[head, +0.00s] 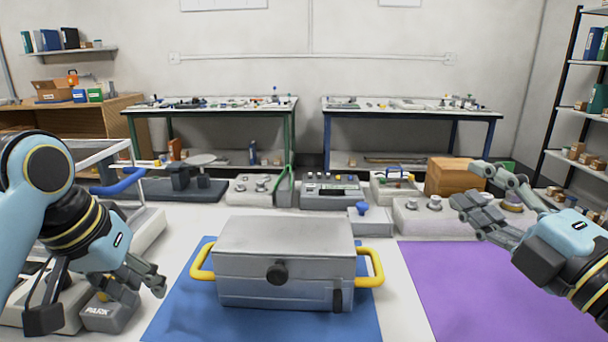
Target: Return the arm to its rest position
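My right gripper (466,185) is raised at the right, above the far part of the purple mat (470,290). Its fingers are spread apart and empty. A grey metal case (285,240) with yellow handles (372,268) sits closed on a blue mat (175,318) between the grippers. Neither gripper touches the case.
Behind the case, a row of instruments includes a grey control box (331,192) and a dark-based device (180,188). A wooden box (455,176) stands near my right gripper. A frame with a blue handle (118,184) is beside my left arm. The purple mat is clear.

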